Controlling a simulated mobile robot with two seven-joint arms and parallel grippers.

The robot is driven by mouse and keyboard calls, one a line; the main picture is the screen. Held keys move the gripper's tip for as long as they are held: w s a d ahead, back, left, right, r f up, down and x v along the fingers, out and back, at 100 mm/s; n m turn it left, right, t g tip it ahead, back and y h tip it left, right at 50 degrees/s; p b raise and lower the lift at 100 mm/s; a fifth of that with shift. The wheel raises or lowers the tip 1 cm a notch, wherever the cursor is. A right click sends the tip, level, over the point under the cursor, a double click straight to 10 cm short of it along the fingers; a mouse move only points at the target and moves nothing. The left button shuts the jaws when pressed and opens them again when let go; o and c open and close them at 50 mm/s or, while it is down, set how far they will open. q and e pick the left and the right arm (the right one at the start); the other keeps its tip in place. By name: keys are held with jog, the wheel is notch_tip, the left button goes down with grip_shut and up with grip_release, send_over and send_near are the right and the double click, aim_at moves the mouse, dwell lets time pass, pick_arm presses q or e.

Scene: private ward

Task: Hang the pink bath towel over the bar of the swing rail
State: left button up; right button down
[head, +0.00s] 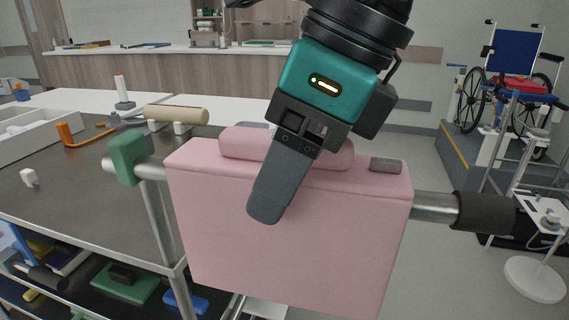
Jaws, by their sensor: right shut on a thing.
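The pink bath towel (345,230) spans the middle of the bar of the swing rail (432,206), its broad front panel hanging below bar height. The bar shows at both sides of the towel, and the stretch between is hidden by it. Whether a back panel hangs behind the bar is hidden. A pink roll runs along the towel's top, with a small grey tab to its right. My right gripper (272,190) comes down from above, shut on the towel at this roll. One dark finger lies across the front, and the other is hidden. My left gripper is out of view.
The bar has a green block (128,158) at its left and a dark sleeve (485,212) at its right. A dark-topped cart (60,190) with tools stands left. A wheelchair (510,80) and walking frame (520,130) stand right. Floor shows between.

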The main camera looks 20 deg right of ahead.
jog(key=shift+f+b, duration=0.4)
jog(key=shift+b, duration=0.05)
dwell(0.4)
jog(key=shift+c, duration=0.9)
grip_release()
jog(key=p+v, duration=0.3)
jog(key=v, duration=0.8)
jog(key=shift+r, duration=0.4)
jog(key=shift+s+d+r, duration=0.25)
jog(key=shift+r, duration=0.35)
jog(key=shift+w, duration=0.1)
